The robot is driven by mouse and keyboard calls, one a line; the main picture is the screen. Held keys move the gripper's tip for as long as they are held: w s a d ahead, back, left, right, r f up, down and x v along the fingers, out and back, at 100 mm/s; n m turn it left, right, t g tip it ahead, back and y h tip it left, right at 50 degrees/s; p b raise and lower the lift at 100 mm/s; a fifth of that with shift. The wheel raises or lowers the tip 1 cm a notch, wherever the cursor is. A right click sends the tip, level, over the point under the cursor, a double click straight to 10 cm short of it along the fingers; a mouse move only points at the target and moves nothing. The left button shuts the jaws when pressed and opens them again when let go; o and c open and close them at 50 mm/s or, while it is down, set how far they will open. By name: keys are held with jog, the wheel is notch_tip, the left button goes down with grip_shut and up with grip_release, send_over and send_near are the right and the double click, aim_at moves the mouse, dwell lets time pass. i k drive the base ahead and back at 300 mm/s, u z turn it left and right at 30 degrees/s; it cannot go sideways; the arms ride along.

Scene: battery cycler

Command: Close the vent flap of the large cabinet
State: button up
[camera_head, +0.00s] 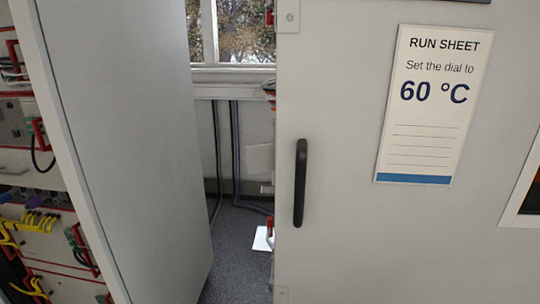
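A large light grey cabinet (345,120) fills the right half of the view. Its front door has an upright black handle (300,183) near the left edge and seems shut. I cannot make out a vent flap for certain. A small pale plate (260,158) shows in the gap just left of this cabinet's edge; I cannot tell whether it is the flap or belongs to the wall. My gripper is not in view.
A run sheet (433,105) reading 60 °C is on the cabinet front. A tall grey panel (125,130) stands left, beside a rack with yellow cables (35,220). A narrow gap of dark floor (235,270) lies between, with a window behind.

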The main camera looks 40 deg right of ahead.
aim_at(261, 158)
jog(key=u, duration=0.85)
jog(key=k, duration=0.1)
jog(key=z, duration=1.95)
jog(key=k, duration=0.95)
jog(key=u, duration=0.15)
jog(key=i, duration=0.8)
jog(key=z, duration=0.05)
